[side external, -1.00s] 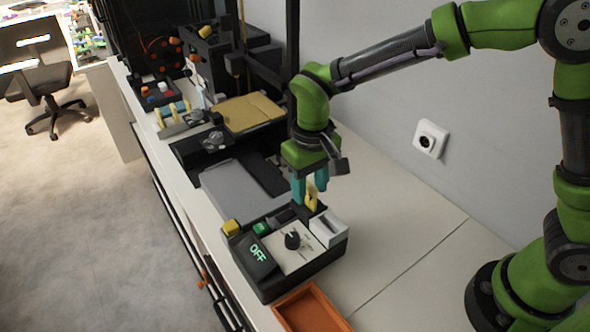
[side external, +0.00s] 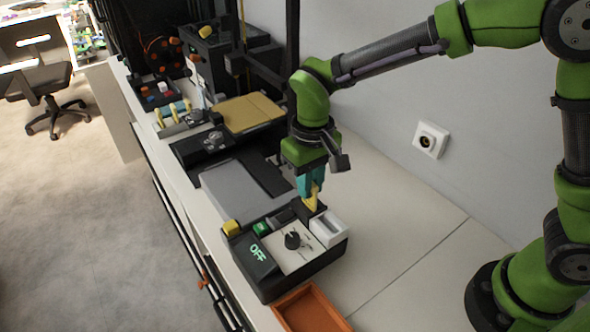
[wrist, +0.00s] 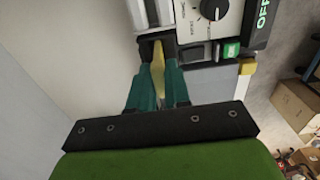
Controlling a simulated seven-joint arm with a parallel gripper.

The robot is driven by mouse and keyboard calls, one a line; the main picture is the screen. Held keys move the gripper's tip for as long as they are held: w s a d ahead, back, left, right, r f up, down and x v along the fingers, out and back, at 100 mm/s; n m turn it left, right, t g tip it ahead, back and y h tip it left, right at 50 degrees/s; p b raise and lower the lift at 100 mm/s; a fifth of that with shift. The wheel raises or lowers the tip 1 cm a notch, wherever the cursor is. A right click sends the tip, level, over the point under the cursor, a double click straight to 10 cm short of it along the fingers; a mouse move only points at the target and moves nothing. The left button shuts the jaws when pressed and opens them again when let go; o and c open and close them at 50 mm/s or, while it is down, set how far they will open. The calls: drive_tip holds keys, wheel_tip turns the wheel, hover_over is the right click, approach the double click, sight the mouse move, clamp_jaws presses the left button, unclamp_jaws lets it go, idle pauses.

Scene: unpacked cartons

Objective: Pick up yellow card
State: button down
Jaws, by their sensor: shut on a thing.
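The yellow card (side external: 311,198) stands upright at the back of the dark machine (side external: 268,287) with the dial and the "OFF" display. It also shows in the wrist view (wrist: 158,60), between the teal fingers. My gripper (side external: 310,187) points down over the machine's back edge, and its fingers are closed on the card's upper part. In the wrist view my gripper (wrist: 159,80) has a finger on each side of the card. The card's lower end is at a dark slot or holder; I cannot tell whether it is still inside.
An orange tray (side external: 310,311) sits in front of the machine. A wall socket (side external: 430,140) is at the right. The white counter (side external: 385,225) right of the machine is clear.

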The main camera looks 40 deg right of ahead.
sight(314, 183)
drive_tip(key=r, duration=0.3)
drive_tip(key=shift+s+d, duration=0.2)
drive_tip(key=shift+s, duration=0.15)
drive_tip(key=s+d, duration=0.3)
drive_tip(key=s, duration=0.3)
drive_tip(key=s+d+r, duration=0.1)
drive_tip(key=s+d, duration=0.2)
drive_tip(key=s, duration=0.4)
drive_tip(key=shift+s+d+r, duration=0.15)
drive_tip(key=shift+s+d, duration=0.15)
drive_tip(key=shift+d, duration=0.1)
drive_tip(key=w+a+r, duration=0.3)
drive_tip(key=w+a, duration=0.4)
drive_tip(key=w, duration=0.1)
drive_tip(key=shift+a+f, duration=0.1)
drive_tip(key=shift+f, duration=2.1)
drive_tip(key=shift+f, duration=0.1)
